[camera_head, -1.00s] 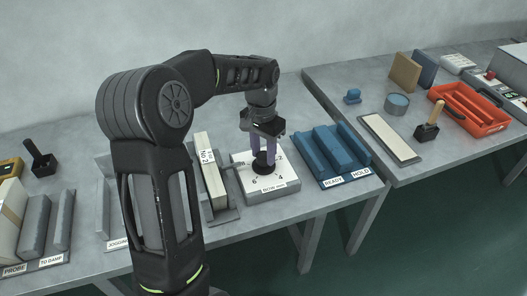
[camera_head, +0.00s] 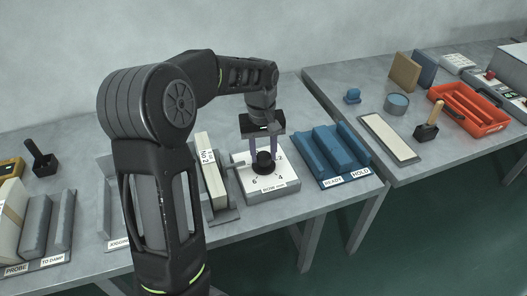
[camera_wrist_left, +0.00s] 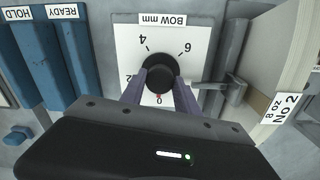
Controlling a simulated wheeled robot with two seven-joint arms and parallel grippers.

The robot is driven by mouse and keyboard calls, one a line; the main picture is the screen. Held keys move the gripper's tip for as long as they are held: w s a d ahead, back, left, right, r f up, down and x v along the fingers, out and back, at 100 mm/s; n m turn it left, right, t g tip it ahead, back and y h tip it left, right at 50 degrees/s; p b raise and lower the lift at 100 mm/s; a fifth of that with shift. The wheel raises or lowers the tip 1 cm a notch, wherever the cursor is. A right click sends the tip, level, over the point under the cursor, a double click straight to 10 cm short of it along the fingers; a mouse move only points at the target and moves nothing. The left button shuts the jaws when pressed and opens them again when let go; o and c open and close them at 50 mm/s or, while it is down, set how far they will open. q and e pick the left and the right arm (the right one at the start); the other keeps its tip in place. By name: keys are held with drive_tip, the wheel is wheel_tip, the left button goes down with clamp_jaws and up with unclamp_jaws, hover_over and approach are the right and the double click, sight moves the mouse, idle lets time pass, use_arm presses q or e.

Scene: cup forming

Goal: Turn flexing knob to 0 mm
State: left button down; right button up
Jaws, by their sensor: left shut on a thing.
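The flexing knob (camera_head: 264,166) is a black round knob on a white square dial plate (camera_head: 284,182) marked "BOW mm". In the left wrist view the knob (camera_wrist_left: 158,70) has the numbers 2, 4 and 6 around it, and 0 at the plate's near edge. A small red mark shows close to the 0, between the fingers. My left gripper (camera_head: 263,150) points down from above with its two purple fingers shut on the knob, one on each side. The fingers (camera_wrist_left: 161,90) hide part of the dial in the wrist view. My right gripper is not in view.
A blue block rack (camera_head: 333,156) labelled READY and HOLD stands right of the dial. A holder with a cream "No 2" block (camera_head: 210,168) stands close on the left, with a grey lever (camera_wrist_left: 207,86) reaching toward the knob. An orange tray (camera_head: 468,110) lies farther right.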

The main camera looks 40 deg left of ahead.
sight(263, 156)
use_arm(q)
drive_tip(key=shift+n, duration=0.3)
drive_tip(key=c, duration=0.9)
unclamp_jaws()
drive_tip(key=shift+r, duration=0.1)
wheel_tip(263, 156, up, 8)
drive_tip(key=shift+a+f, duration=0.1)
drive_tip(key=shift+f, duration=0.05)
drive_tip(key=shift+s, duration=0.1)
